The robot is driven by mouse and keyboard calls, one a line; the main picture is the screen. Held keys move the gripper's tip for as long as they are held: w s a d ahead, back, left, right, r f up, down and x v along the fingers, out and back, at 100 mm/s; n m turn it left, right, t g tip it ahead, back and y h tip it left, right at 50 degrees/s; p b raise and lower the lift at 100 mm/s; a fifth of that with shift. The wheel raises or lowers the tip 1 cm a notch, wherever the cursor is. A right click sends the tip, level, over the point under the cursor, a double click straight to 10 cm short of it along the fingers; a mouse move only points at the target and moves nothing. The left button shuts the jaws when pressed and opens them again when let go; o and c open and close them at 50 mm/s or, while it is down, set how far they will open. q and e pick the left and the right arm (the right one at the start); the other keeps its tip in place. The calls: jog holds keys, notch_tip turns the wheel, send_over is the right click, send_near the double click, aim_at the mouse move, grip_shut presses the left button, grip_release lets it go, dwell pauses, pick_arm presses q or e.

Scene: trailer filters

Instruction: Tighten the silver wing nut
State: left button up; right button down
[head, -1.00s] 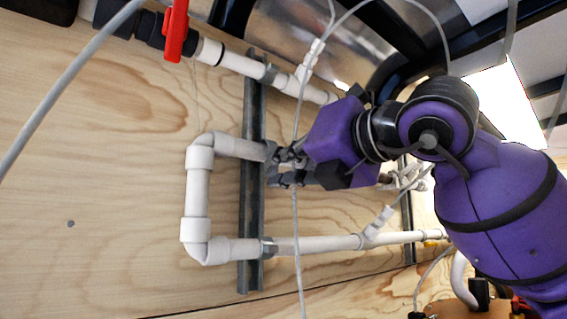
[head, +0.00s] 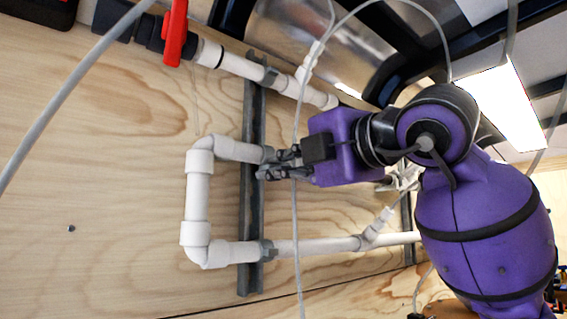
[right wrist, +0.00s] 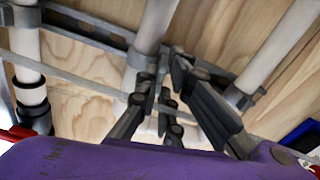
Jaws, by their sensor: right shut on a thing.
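My right gripper (head: 268,164) reaches in from the right to the grey upright strut, at the right end of the short white pipe (head: 233,149). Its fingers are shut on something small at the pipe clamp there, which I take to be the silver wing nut. The fingers hide the nut itself, so its turn and tightness cannot be seen. In the right wrist view the dark fingers (right wrist: 160,75) converge at the clamp, beside the white pipe (right wrist: 153,28). My left gripper is not in view.
The grey strut (head: 251,215) is fixed to the plywood wall (head: 100,215). A thin grey cable (head: 296,225) hangs across my right gripper in the head view.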

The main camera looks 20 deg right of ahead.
jog(key=shift+m, duration=0.6)
jog(key=c, duration=1.9)
grip_release()
jog(key=v, duration=1.2)
